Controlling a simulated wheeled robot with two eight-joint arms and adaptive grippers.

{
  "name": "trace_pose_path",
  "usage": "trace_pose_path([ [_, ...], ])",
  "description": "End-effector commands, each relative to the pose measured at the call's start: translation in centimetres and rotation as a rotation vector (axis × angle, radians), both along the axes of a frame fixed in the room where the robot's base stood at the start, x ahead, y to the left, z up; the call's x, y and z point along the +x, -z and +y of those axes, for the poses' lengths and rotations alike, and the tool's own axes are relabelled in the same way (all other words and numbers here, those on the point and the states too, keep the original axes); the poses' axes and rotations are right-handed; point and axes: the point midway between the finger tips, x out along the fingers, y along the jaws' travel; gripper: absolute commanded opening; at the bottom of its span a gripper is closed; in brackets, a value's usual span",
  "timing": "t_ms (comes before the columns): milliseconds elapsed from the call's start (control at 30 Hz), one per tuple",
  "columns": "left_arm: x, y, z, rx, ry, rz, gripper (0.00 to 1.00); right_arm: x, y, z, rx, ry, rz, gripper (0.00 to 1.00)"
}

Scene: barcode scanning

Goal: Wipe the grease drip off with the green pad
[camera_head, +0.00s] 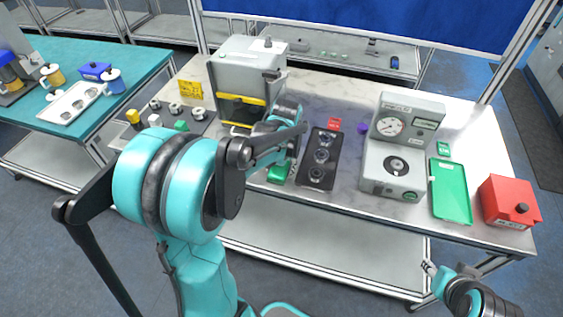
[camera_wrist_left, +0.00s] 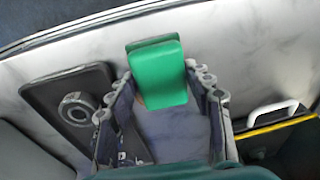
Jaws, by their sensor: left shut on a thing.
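The green pad (camera_wrist_left: 158,75) sits between the fingers of my left gripper (camera_wrist_left: 160,92), which is shut on it. In the head view the green pad (camera_head: 278,174) shows low at the table's front part, left of a black tray (camera_head: 316,178). My left arm hides most of the left gripper there. My right gripper (camera_head: 430,268) is at the lower right, off the table's front edge, and its finger state is unclear. I cannot make out a grease drip in either view.
A grey machine (camera_head: 245,77) with a yellow-edged opening stands behind my left arm. A gauge unit (camera_head: 395,160), a green tray (camera_head: 451,190) and a red box (camera_head: 509,203) stand to the right. A teal table (camera_head: 130,60) with mugs is at left.

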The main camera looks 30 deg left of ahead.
Motion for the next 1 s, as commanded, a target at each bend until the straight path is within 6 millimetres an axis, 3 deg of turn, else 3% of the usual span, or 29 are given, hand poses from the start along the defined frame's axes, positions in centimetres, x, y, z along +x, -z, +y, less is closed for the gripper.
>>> trace_pose_path([
  [200,-1.9,0.1,-0.5,0.000,0.000,0.000,0.28,0.0,-0.2,0.0,0.000,0.000,0.000,0.40],
  [567,-2.1,0.0,-0.5,0.000,0.000,0.000,0.28,0.0,-0.3,0.0,0.000,0.000,0.000,0.40],
  [1000,-2.1,-4.3,-0.5,0.000,0.000,0.000,0.28,0.0,-3.8,0.0,0.000,0.000,0.000,0.40],
])
